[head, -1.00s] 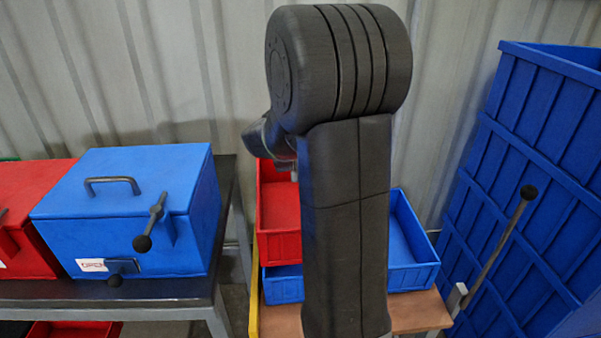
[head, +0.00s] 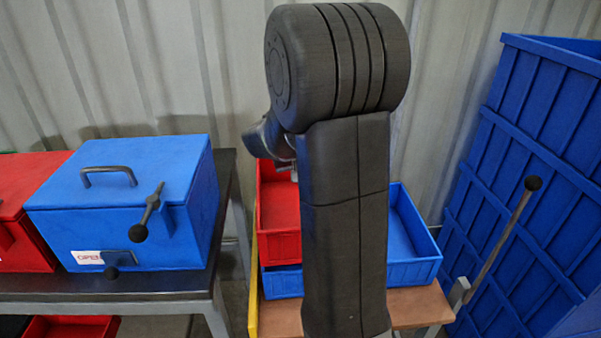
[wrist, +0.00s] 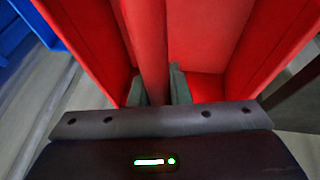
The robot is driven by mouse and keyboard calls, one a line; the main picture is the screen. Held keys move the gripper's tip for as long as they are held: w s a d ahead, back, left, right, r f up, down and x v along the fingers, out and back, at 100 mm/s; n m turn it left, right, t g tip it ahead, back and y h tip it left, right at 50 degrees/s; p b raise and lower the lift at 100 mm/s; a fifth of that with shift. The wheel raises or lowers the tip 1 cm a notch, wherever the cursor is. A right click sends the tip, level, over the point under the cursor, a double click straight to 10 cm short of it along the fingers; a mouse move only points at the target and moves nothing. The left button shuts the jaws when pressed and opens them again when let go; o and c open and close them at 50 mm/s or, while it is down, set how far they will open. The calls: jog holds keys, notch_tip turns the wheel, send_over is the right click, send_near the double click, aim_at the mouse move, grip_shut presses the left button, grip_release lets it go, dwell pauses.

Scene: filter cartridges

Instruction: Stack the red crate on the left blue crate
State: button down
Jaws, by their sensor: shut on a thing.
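The red crate (head: 281,246) is over the left blue crate (head: 282,283) in the head view, its front wall just above the blue front wall. I cannot tell whether the two touch. The left blue crate stands on a wooden-topped table, partly hidden by my arm. In the head view my arm hides the gripper and the right part of the red crate.
A right blue crate (head: 415,267) stands beside it on the wooden table (head: 425,305). A blue lidded box (head: 130,215) and a red box (head: 25,235) stand on a dark bench at left. A tall blue bin (head: 540,180) and a lever (head: 505,235) are at right.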

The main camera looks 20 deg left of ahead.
jog(key=shift+f+b, duration=1.15)
jog(key=shift+f, duration=0.25)
jog(key=c, duration=1.3)
grip_release()
jog(key=p+v, duration=0.2)
jog(key=v, duration=1.2)
jog(key=shift+p, duration=0.3)
jog(key=b+x, duration=0.2)
jog(key=x, duration=1.1)
jog(key=shift+w+f, duration=0.2)
jog(key=shift+d, duration=0.1)
